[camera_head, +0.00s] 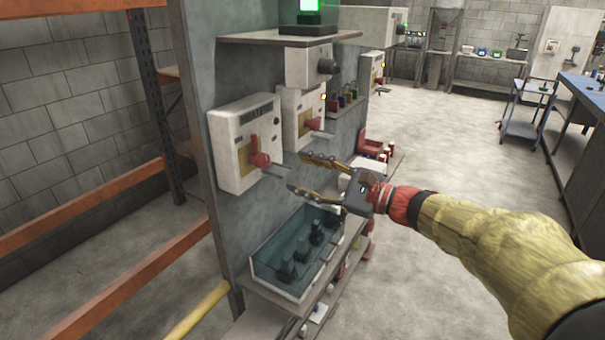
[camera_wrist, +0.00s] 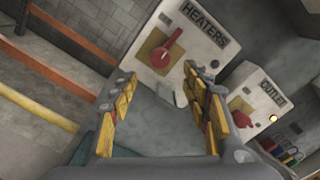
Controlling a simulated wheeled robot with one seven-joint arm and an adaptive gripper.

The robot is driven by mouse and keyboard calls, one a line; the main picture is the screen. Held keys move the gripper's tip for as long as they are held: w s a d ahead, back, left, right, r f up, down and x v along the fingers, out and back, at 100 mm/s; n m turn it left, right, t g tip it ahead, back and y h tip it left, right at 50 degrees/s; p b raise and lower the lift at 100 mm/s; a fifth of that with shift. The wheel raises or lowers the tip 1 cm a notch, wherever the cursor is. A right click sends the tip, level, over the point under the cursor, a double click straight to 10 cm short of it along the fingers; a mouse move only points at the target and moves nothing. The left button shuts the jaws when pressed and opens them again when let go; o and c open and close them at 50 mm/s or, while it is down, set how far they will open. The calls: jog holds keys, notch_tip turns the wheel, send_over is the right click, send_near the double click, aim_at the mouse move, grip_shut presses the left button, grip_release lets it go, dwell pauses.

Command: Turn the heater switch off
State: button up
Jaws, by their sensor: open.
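The heater switch is a white box marked HEATERS (camera_wrist: 190,48) with a yellow plate and a red rotary handle (camera_wrist: 168,55). In the head view the box (camera_head: 232,130) is mounted on the grey panel, and its red handle (camera_head: 260,160) has a grey lever end pointing right and down. My gripper (camera_head: 297,172) is open and empty in front of the panel, right of and slightly below the handle, apparently apart from it. In the wrist view my gripper's fingers (camera_wrist: 163,105) are spread, with the handle beyond them.
A second white box marked OUTLET (camera_wrist: 255,100) with a red handle is close on the right. Below is a tank with dark items (camera_head: 262,262). A shelf (camera_head: 285,38) juts out above. Orange rack beams (camera_head: 95,195) stand left. Open floor is on the right.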

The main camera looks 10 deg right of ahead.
jog(key=s+f+n+g+h, duration=0.6)
jog(key=s+f+n+g, duration=0.15)
jog(key=s+f, duration=0.85)
jog(key=s+d+n+t+h, duration=0.1)
jog(key=s+d+n+h, duration=0.3)
jog(key=s, duration=0.3)
jog(key=s+d+r+n+t+h+p, duration=0.1)
jog(key=s+d+n+h, duration=0.3)
jog(key=s+d+n, duration=0.2)
jog(key=shift+s+d+r, duration=0.15)
jog(key=shift+s+r, duration=0.05)
jog(key=shift+s, duration=0.8)
